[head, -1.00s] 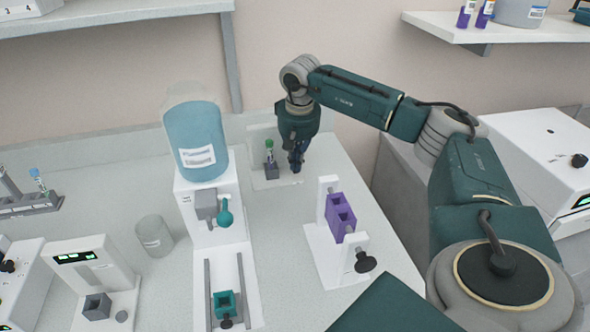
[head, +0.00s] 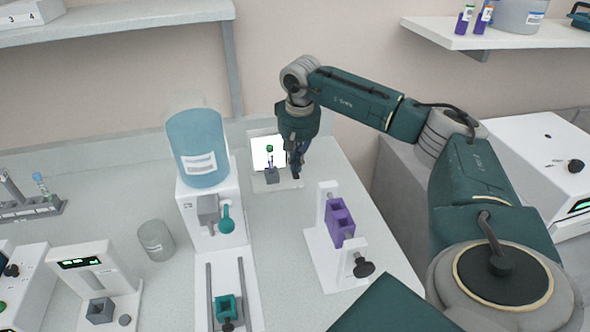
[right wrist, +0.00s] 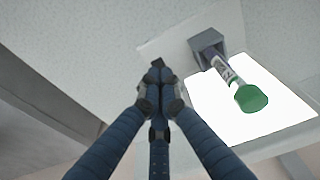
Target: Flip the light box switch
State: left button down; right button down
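The light box (head: 268,150) stands at the back of the bench, and its panel glows bright white. It also shows lit in the right wrist view (right wrist: 245,112). A tube with a green cap (right wrist: 250,98) stands in a small grey holder (head: 272,175) in front of the panel. My right gripper (head: 296,174) is at the right side of the light box base, pointing down. In the right wrist view its fingers (right wrist: 158,75) are drawn together at the tips with nothing between them. The switch itself is hidden or too small to make out. My left gripper is out of view.
A purple block on a white stand with a black knob (head: 364,267) is in front of the light box to the right. A blue-filled dispenser (head: 198,150) stands to the left. A clear cup (head: 156,240) is further left. Bare bench lies between dispenser and purple stand.

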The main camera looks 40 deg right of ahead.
aim_at(297, 177)
jog(key=shift+r+p, duration=1.85)
jog(key=shift+r, duration=0.65)
jog(key=shift+f, duration=0.15)
